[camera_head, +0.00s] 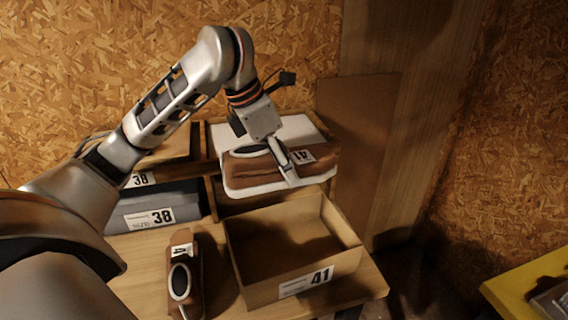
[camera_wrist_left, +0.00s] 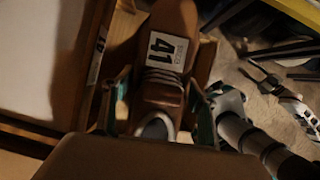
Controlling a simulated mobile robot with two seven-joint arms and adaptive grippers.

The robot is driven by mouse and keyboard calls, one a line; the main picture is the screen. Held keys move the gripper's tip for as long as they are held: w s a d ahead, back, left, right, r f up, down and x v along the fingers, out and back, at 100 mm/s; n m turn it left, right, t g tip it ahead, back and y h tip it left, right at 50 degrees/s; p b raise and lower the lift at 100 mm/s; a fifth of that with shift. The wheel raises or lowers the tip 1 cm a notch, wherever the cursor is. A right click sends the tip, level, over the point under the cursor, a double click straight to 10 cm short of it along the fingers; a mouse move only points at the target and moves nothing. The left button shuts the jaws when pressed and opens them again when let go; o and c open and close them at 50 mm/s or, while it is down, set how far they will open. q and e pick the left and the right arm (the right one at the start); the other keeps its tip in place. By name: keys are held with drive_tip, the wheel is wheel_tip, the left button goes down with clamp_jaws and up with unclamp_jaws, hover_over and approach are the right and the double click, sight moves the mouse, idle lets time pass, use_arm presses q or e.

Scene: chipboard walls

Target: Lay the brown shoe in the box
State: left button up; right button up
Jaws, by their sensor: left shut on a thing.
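My left gripper (camera_head: 287,172) is shut on a brown shoe (camera_head: 262,169) with a white sole and an upside-down 41 label. The shoe is held level, in the air, at the far side of the open box; the head view does not settle how far it is over the opening. In the left wrist view the held shoe (camera_wrist_left: 165,92) lies between the two fingers of the gripper (camera_wrist_left: 160,108), label facing up. A second brown shoe (camera_head: 200,272) lies on the table left of the box. The open wooden box (camera_head: 345,262) is labelled 41 and its visible inside is empty.
Grey and wooden boxes labelled 38 (camera_head: 185,199) stand at the left behind the second shoe. A white-topped box (camera_head: 305,127) is behind the held shoe. The table (camera_head: 372,283) ends just right of the open box. A yellow surface (camera_head: 505,292) is at the lower right.

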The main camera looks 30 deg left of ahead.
use_arm(q)
wheel_tip(320, 180, down, 3)
drive_tip(key=shift+b, duration=0.95)
wheel_tip(320, 180, down, 10)
drive_tip(key=b, duration=0.4)
use_arm(e)
drive_tip(key=f, duration=0.1)
drive_tip(key=d+f, duration=0.1)
drive_tip(key=f, duration=0.2)
drive_tip(key=shift+w+d+f, duration=0.25)
drive_tip(key=shift+w, duration=0.1)
